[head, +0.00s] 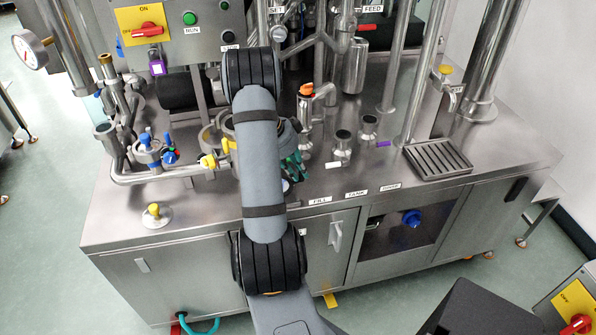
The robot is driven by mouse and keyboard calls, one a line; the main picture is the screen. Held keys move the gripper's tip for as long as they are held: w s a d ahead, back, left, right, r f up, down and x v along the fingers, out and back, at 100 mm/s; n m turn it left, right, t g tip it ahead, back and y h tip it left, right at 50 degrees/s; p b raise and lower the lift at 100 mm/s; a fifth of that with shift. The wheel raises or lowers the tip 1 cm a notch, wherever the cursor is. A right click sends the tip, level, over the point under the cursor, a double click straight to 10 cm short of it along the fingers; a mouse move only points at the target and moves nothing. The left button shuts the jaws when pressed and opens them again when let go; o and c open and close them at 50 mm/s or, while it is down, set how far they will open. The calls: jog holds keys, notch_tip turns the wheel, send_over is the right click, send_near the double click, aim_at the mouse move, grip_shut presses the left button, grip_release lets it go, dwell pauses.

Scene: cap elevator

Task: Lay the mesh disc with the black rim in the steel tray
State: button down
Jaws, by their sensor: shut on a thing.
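My gripper (296,168) is mostly hidden behind my own forearm. Its dark body and green fingers show just right of the arm, low over the steel worktop. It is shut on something. A small pale round piece with a dark edge shows at the fingertips, apparently the mesh disc (287,186); the arm covers part of it, and its mesh cannot be made out. The steel tray (438,160), a shallow rectangle with a slatted top, sits on the worktop to the right, well apart from my gripper. Nothing lies on it.
Two short steel stubs with dark tops (342,148) (369,127) stand between my gripper and the tray. Upright pipes (404,60) rise behind them. A tap (448,88) overhangs behind the tray. Pipework with yellow and blue handles (165,150) crowds the left. The front worktop strip is mostly clear.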

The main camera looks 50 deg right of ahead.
jog(key=shift+w+b, duration=0.15)
jog(key=shift+b, duration=0.5)
jog(key=shift+b, duration=1)
dwell(1.3)
jog(key=shift+f+b, duration=0.5)
jog(key=shift+b, duration=0.4)
dwell(0.6)
jog(key=shift+m+b, duration=0.65)
jog(key=shift+m, duration=0.05)
dwell(0.5)
jog(key=shift+b, duration=1.15)
dwell(1.2)
